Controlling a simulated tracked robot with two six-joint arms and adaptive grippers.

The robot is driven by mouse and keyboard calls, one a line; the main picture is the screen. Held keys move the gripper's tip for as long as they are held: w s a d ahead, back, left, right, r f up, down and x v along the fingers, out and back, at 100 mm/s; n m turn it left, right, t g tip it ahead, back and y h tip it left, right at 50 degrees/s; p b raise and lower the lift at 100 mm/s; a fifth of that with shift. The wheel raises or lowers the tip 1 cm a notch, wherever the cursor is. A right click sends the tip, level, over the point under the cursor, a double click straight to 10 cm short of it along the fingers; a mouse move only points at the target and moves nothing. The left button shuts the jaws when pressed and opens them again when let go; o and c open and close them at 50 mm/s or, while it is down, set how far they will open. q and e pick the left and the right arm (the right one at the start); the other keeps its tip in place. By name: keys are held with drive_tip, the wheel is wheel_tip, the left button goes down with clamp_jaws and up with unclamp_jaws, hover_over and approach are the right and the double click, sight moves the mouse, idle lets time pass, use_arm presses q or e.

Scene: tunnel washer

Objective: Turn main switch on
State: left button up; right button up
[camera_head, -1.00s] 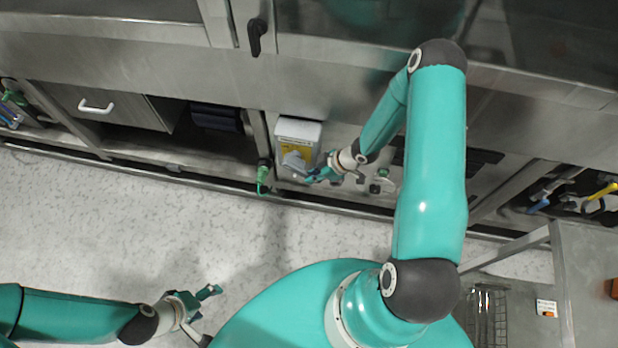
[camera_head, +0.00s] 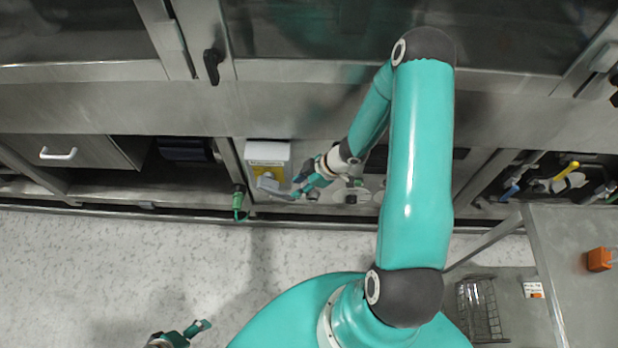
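The main switch (camera_head: 267,154) is a pale box with a yellow plate and a grey handle (camera_head: 268,182), mounted low on the machine front, left of centre. The handle's lower part runs toward the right gripper. My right gripper (camera_head: 299,183) is just right of the handle, its fingertips pointing left at it. Fingers and handle overlap here, so I cannot tell whether they touch or how far the fingers are apart. My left gripper (camera_head: 196,329) is at the bottom edge, far from the switch, with one finger spread outward and the rest cut off.
A green connector with a cable (camera_head: 239,198) hangs just left of the switch. A black door handle (camera_head: 212,66) is above. A metal table (camera_head: 575,250) and a wire basket (camera_head: 480,308) stand at the lower right. The speckled floor (camera_head: 90,270) at lower left is clear.

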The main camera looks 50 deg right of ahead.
drive_tip(key=shift+v, duration=2.6)
